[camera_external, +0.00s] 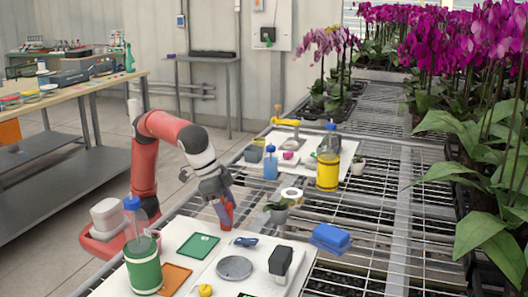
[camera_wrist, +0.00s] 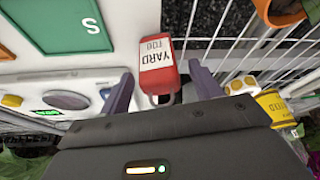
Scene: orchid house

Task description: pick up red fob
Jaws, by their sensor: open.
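The red fob (camera_wrist: 168,82) carries a white label reading "YARD FOB" and shows in the upper middle of the wrist view. My gripper (camera_wrist: 160,70) is open, with one purple-grey finger on each side of the fob. I see gaps between the fob and both fingers, wider on the right. In the external view my gripper (camera_external: 222,206) points down over the back edge of the white board, and a red patch of the fob (camera_external: 228,213) shows at its fingers. The fob's lower part and what it rests on are hard to tell there.
The white board (camera_external: 212,268) holds a green square (camera_external: 199,246), an orange square (camera_external: 174,279), a grey round dish (camera_external: 234,268) and a dark box (camera_external: 280,262). A green bottle (camera_external: 143,268) stands at its left.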

